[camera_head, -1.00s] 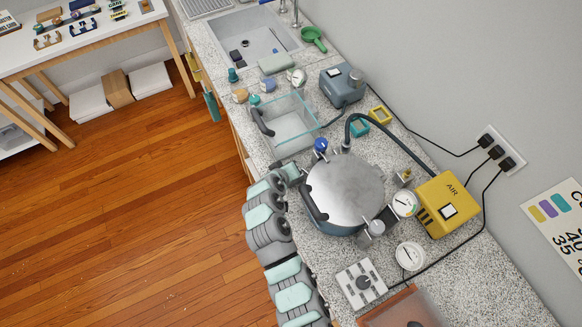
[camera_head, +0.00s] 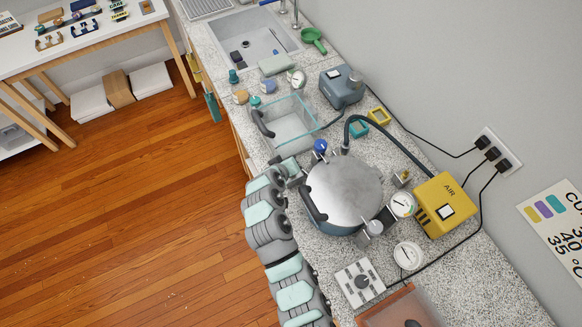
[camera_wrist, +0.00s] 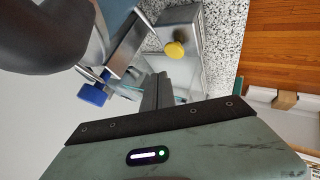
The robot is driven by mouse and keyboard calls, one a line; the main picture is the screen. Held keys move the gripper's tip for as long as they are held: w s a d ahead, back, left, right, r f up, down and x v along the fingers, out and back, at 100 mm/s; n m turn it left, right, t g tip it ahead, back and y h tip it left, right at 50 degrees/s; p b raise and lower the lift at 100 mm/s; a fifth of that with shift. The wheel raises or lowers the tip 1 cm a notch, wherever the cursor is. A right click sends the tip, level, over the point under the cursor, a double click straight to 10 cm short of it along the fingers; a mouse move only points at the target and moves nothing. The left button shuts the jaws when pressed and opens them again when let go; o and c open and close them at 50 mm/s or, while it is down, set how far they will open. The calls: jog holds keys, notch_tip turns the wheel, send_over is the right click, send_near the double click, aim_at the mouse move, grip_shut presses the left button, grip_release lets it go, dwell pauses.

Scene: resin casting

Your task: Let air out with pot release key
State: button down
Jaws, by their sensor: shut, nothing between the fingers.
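The pot (camera_head: 343,190) is a round metal vessel with a shiny lid, standing on the speckled counter. The blue release key (camera_head: 320,146) is at the pot's far-left rim, beside the hose fitting. The key also shows in the wrist view (camera_wrist: 93,94), left of my fingers. My gripper (camera_head: 296,166) is at the left side of the pot, low beside the key and apart from it. In the wrist view my gripper (camera_wrist: 158,92) is shut, with nothing between its fingers. My arm hides part of the counter's front edge.
A clear tank (camera_head: 290,128) with a dark handle stands just behind my gripper. A dark hose (camera_head: 390,130) arches from the pot to the yellow air box (camera_head: 446,204). A pressure gauge (camera_head: 403,204) sits at the pot's right. A yellow knob (camera_wrist: 174,50) is near my fingers.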

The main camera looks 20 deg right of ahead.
jog(key=shift+r+p, duration=0.5)
jog(key=shift+r, duration=1)
